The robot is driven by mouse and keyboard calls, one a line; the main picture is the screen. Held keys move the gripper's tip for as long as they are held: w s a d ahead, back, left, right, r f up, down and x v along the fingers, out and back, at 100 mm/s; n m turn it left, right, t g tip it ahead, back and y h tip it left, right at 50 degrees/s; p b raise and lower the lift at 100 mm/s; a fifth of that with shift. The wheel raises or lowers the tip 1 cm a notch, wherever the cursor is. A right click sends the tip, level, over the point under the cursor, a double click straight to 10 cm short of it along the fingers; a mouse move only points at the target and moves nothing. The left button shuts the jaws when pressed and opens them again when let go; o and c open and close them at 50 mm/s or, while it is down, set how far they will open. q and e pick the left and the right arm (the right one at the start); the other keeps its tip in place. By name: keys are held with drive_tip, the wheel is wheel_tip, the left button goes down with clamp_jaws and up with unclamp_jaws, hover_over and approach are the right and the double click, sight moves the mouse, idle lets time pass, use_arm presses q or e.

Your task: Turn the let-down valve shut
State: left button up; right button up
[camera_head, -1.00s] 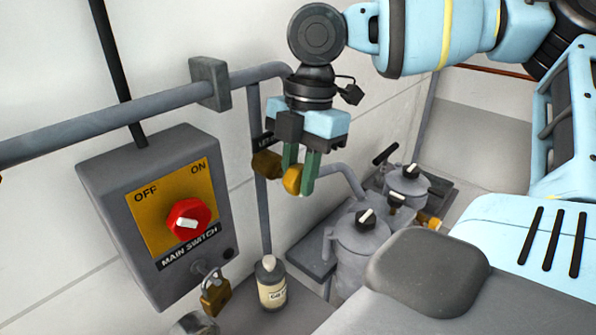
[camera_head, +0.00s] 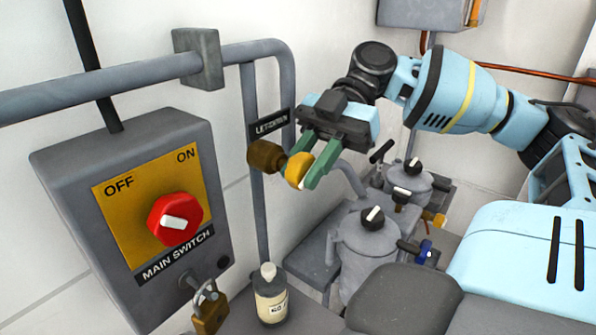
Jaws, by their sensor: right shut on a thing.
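The let-down valve has a brass body (camera_head: 265,156) on a vertical grey pipe, below a black label reading "LET-DOWN" (camera_head: 270,126). Its yellow handle (camera_head: 299,169) faces out from the wall, with a pale mark on its edge. My right gripper (camera_head: 306,170) comes in from the upper right. Its green fingers are shut on the yellow handle, one on each side. My left gripper is not in view.
A grey main switch box (camera_head: 80,165) with a red knob (camera_head: 175,219) is at the left, with a brass padlock (camera_head: 209,310) below. A bottle (camera_head: 270,295) stands beneath the pipe. Grey canisters (camera_head: 362,245) stand at the right. A thick grey rail (camera_head: 100,85) crosses the upper left.

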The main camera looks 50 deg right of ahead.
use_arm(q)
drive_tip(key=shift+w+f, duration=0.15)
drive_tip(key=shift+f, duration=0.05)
use_arm(e)
drive_tip(key=shift+y, duration=1.3)
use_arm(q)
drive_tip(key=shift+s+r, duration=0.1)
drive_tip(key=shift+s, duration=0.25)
use_arm(e)
drive_tip(key=shift+f+y, duration=0.1)
drive_tip(key=shift+y, duration=0.6)
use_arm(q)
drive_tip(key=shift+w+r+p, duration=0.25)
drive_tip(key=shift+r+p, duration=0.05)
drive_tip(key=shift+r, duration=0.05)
use_arm(e)
drive_tip(key=shift+y, duration=0.5)
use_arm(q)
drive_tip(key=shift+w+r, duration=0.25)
use_arm(e)
drive_tip(key=shift+d+f+g+y, duration=0.1)
drive_tip(key=shift+g+y, duration=0.2)
use_arm(q)
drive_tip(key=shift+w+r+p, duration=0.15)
drive_tip(key=shift+p, duration=0.15)
use_arm(e)
drive_tip(key=o, duration=1)
drive_tip(key=shift+f, duration=0.1)
